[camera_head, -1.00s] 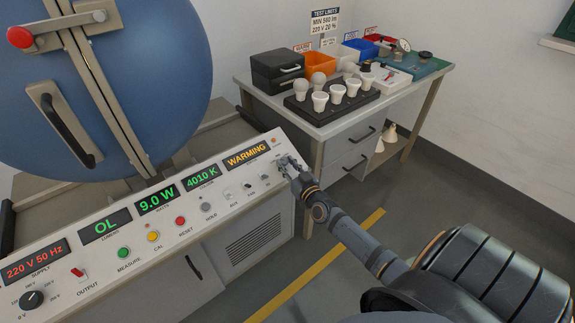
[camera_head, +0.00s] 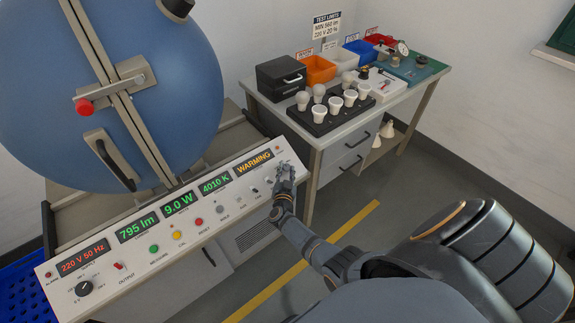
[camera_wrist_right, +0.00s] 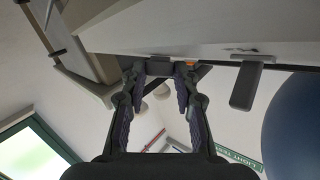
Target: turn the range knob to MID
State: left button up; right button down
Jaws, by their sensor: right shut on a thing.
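The control panel (camera_head: 190,233) slopes along the front of the blue sphere. My right gripper (camera_head: 284,170) is at the panel's right end, beside the orange WARMING display (camera_head: 253,162). It is shut on the range knob there, which the fingers hide in the head view. In the right wrist view the two fingers of my right gripper (camera_wrist_right: 160,75) stand on either side of a dark piece, the range knob (camera_wrist_right: 159,67), against the pale panel. I cannot read the knob's pointer or its marks. My left gripper is not in view.
The large blue sphere (camera_head: 180,80) has a red-tipped latch (camera_head: 84,106). A workbench (camera_head: 330,135) at the right carries a black bulb tray (camera_head: 318,128), a black box (camera_head: 281,75) and coloured bins. A blue crate (camera_head: 22,292) stands at lower left. The floor is clear.

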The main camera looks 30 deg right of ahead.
jog(key=shift+w+a+r+m+g+h+p, duration=0.1)
jog(key=shift+m+g+h+p, duration=0.1)
jog(key=shift+m+g+h, duration=0.35)
jog(key=shift+w+a+m+g+h+p, duration=0.15)
jog(key=shift+m+g+h, duration=0.1)
jog(key=shift+m+g, duration=0.45)
jog(key=shift+s+d+m, duration=0.1)
jog(key=shift+m, duration=0.15)
jog(key=c, duration=1)
grip_release()
jog(key=v, duration=0.7)
jog(key=shift+s, duration=0.1)
